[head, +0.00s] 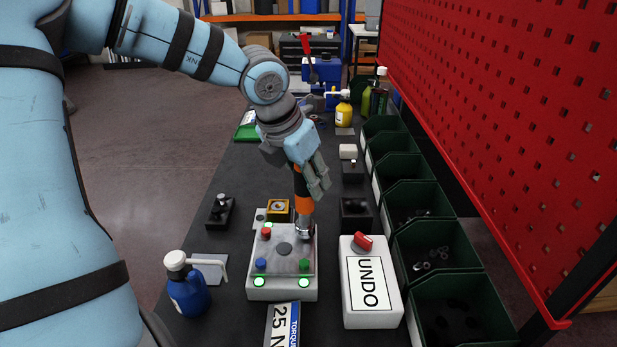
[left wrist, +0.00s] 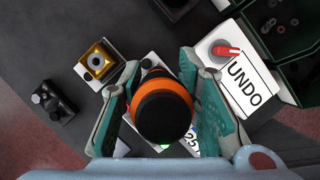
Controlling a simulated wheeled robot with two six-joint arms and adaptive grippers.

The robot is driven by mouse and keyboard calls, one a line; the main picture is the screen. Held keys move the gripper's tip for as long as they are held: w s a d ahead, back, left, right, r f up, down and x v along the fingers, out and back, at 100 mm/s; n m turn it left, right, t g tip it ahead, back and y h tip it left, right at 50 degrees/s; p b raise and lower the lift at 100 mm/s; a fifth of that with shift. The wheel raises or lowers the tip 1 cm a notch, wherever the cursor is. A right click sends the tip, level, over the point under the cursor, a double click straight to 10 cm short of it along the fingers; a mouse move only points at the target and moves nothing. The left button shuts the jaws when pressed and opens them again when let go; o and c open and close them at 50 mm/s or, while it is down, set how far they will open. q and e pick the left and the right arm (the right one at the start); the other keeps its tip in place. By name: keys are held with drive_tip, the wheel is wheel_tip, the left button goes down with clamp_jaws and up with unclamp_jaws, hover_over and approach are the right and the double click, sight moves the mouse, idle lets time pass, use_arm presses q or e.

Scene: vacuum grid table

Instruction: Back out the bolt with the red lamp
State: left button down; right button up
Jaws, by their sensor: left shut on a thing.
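My left gripper (head: 310,182) is shut on an orange and black driver tool (head: 303,203), which points down. The tool also fills the middle of the left wrist view (left wrist: 165,112). Its metal tip is at the far right corner of the bolt plate (head: 285,268); I cannot tell whether it is seated on a bolt. The plate carries a red bolt (head: 266,233), a blue bolt (head: 261,264) and a green bolt (head: 304,264). Three lamps show green, at the far left (head: 268,225), near left (head: 259,282) and near right (head: 304,282). The far right lamp is hidden.
A white UNDO box (head: 372,293) with a red knob (head: 362,243) stands right of the plate. A blue bottle (head: 188,292) stands at the left and a yellow block (head: 278,207) behind the plate. Green bins (head: 440,285) and a red pegboard (head: 510,120) line the right side.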

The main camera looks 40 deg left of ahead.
use_arm(q)
drive_tip(key=shift+s+f, duration=0.1)
wheel_tip(320, 180, up, 5)
drive_tip(key=p, duration=0.3)
drive_tip(key=shift+f+p, duration=0.1)
drive_tip(key=shift+p, duration=0.2)
drive_tip(key=shift+f, duration=0.1)
